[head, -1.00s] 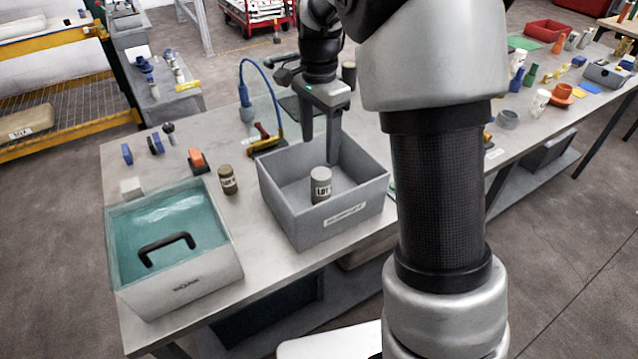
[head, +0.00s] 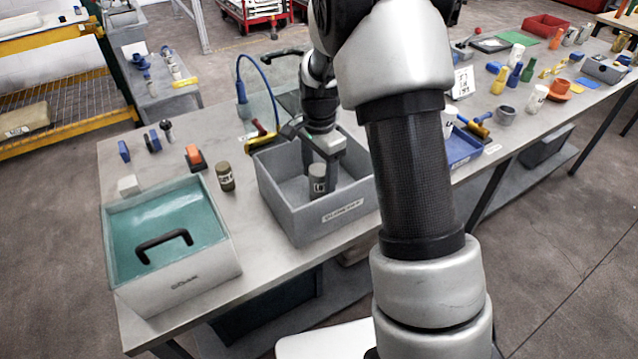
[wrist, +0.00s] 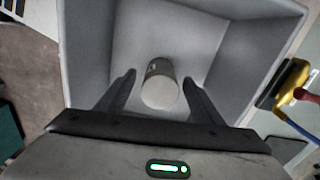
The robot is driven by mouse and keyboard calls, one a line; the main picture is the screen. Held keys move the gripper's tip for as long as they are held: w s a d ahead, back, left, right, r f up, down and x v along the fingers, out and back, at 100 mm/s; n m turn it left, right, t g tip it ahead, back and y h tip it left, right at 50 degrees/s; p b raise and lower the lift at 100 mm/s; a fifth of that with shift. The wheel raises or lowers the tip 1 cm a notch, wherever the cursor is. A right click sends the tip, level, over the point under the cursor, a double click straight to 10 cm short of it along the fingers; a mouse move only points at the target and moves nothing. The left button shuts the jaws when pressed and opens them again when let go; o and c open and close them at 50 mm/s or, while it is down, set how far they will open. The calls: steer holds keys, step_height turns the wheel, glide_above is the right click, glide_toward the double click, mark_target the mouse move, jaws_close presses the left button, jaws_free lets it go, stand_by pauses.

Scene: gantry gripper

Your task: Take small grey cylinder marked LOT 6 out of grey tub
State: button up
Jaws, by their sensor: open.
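The small grey cylinder (head: 317,180) stands upright inside the grey tub (head: 305,226), with a pale label on its side; the lettering is too small to read now. My gripper (head: 320,178) is down inside the tub at the cylinder. In the wrist view my gripper (wrist: 158,82) is open, with one finger on each side of the cylinder (wrist: 160,88) and a gap on both sides. The grey tub (wrist: 238,50) surrounds them, and its walls rise around the fingers. One finger is partly hidden behind the cylinder in the head view.
A dark labelled cylinder (head: 226,177) stands left of the tub. A box with a teal inside and black handle (head: 164,243) is at the front left. A yellow-and-red tool (head: 262,138) lies behind the tub. A blue tray (head: 462,148) is to the right.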

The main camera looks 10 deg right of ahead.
steer(key=shift+c, duration=0.2)
steer(key=c, duration=1.5)
steer(key=shift+r, duration=0.1)
jaws_close()
steer(key=shift+r, duration=0.1)
